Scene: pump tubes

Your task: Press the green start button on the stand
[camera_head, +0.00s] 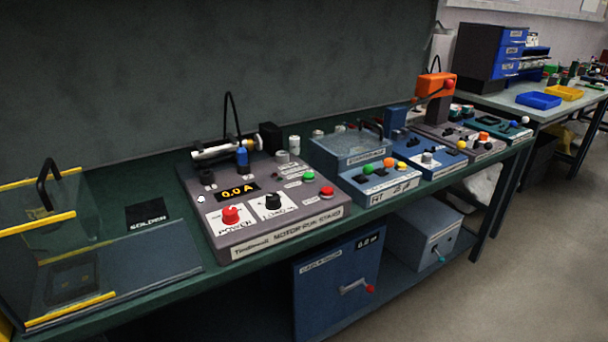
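The motor-run stand (290,229), a grey box with a sloped top, sits on the dark green bench left of the picture's middle. A small green button (308,175) is at the right of its panel, with a red button (327,191) just below and to its right. Left of them are a red knob (231,214), a black knob (272,202) and an amber display (238,191) reading 0.0 A. Neither of my grippers is in view.
A clear guard box with yellow edges (52,222) stands at the left. A blue unit (350,148) with green and orange buttons is right of the stand, with more devices beyond. A blue cabinet (325,285) is under the bench. Grey floor (500,290) is free at the right.

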